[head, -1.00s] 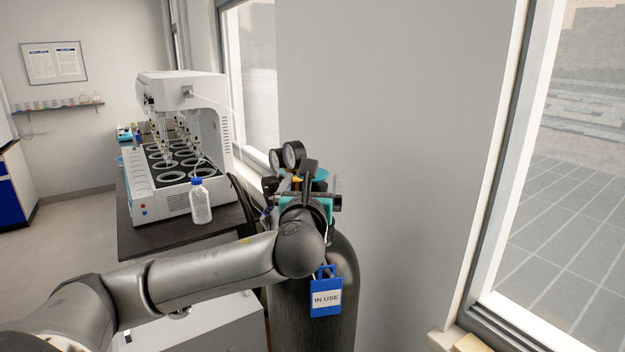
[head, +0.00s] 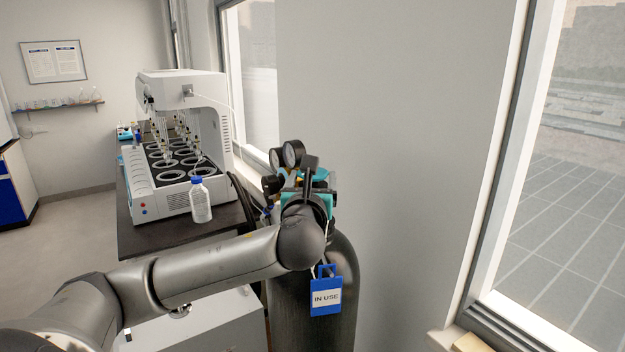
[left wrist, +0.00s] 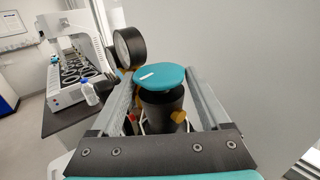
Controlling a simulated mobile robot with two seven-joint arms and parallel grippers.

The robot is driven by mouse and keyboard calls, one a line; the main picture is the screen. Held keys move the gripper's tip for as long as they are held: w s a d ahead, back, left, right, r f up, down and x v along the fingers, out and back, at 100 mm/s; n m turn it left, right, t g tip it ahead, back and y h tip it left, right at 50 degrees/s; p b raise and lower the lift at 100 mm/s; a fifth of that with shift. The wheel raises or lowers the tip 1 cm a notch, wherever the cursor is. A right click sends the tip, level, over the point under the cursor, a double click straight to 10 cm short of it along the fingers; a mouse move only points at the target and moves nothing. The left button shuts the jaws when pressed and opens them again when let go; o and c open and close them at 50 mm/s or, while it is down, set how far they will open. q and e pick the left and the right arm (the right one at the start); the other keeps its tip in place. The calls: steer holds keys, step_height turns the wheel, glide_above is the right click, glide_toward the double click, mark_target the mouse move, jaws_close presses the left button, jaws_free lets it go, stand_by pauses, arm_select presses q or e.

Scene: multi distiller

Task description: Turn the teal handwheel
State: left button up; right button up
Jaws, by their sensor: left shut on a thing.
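The teal handwheel (left wrist: 160,78) sits on top of a dark valve body in the left wrist view, with a small white mark on its upper face. A sliver of it shows in the head view (head: 321,174), mostly hidden by my wrist. My left gripper (left wrist: 162,74) is shut on the handwheel, one finger at each side of its rim. The gas cylinder (head: 312,310) below is dark and upright, with a blue "IN USE" tag (head: 326,297) on its front. My right gripper is in neither view.
Round pressure gauges (head: 293,153) stand close behind the valve. A white multi-position distiller (head: 205,115) and a blue-capped bottle (head: 200,203) stand on the dark bench (head: 150,238) to the left. A wall and window are close on the right.

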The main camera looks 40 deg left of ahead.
arm_select(q)
steer(key=c, duration=0.3)
steer(key=shift+a+m+h, duration=0.1)
steer(key=shift+m+h, duration=0.2)
steer(key=shift+s+t, duration=0.1)
steer(key=shift+t, duration=0.2)
steer(key=shift+m+t+h, duration=0.3)
steer(key=shift+m+h, duration=0.1)
steer(key=shift+h, duration=0.2)
steer(key=o, duration=1.2)
